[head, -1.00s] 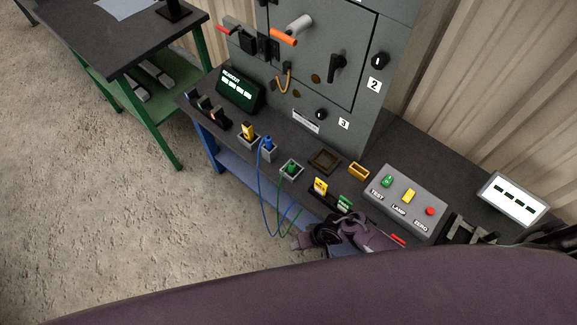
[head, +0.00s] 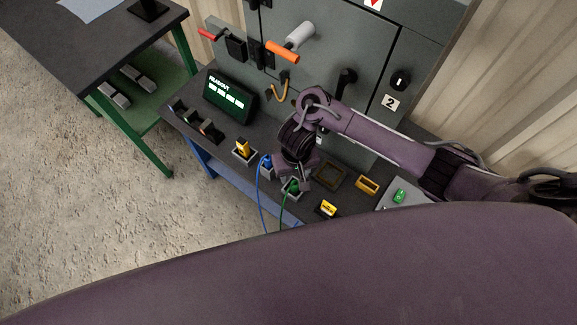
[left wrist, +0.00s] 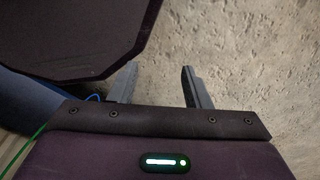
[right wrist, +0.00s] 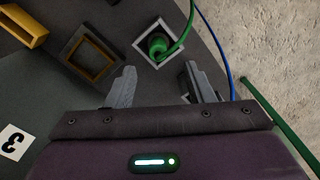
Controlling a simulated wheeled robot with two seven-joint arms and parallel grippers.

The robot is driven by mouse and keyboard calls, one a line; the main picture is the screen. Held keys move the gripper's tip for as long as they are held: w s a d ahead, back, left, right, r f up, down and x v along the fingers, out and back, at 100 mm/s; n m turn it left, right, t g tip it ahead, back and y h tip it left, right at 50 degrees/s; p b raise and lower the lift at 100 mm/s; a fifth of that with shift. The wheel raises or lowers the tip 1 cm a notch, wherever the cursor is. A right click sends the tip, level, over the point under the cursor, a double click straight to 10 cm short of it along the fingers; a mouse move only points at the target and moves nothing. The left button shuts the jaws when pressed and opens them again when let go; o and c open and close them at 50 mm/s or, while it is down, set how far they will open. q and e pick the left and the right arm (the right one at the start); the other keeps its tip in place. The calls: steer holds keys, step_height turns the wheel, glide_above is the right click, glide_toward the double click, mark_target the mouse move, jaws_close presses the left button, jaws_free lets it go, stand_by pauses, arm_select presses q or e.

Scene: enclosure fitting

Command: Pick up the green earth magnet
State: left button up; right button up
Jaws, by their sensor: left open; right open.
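The green earth magnet (head: 292,186) sits in a grey square holder on the bench, with a green cable running from it over the front edge. It also shows in the right wrist view (right wrist: 158,44), in its pale square frame beyond the fingertips. My right gripper (head: 292,178) is above the magnet and partly hides it in the head view. In the right wrist view the right gripper (right wrist: 160,84) is open, with nothing between its fingers. My left gripper (left wrist: 157,75) is open and empty over the bare ground; it is not seen in the head view.
A blue plug (head: 266,162) with a blue cable stands close left of my right gripper. A brown square frame (head: 330,174) and a yellow holder (head: 367,185) are to its right. The cabinet (head: 350,60) rises behind. A yellow block (head: 243,147) stands further left.

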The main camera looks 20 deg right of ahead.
mark_target(295, 184)
steer(key=shift+w+d+f, duration=0.1)
steer(key=shift+w+f, duration=0.05)
steer(key=shift+w, duration=0.15)
steer(key=shift+s+f+b, duration=0.15)
steer(key=shift+f+b, duration=0.15)
steer(key=shift+f, duration=0.05)
steer(key=shift+s+f+b, duration=0.35)
steer(key=shift+s+f, duration=0.15)
steer(key=shift+f, duration=0.2)
step_height(295, 184, down, 3)
steer(key=shift+w+r+b, duration=0.1)
steer(key=shift+b, duration=0.35)
steer(key=shift+w+f, duration=0.15)
steer(key=shift+f, duration=0.75)
arm_select(q)
steer(key=s+f, duration=0.1)
steer(key=f, duration=0.1)
steer(key=shift+s+f, duration=0.35)
steer(key=shift+s, duration=0.05)
arm_select(e)
jaws_close()
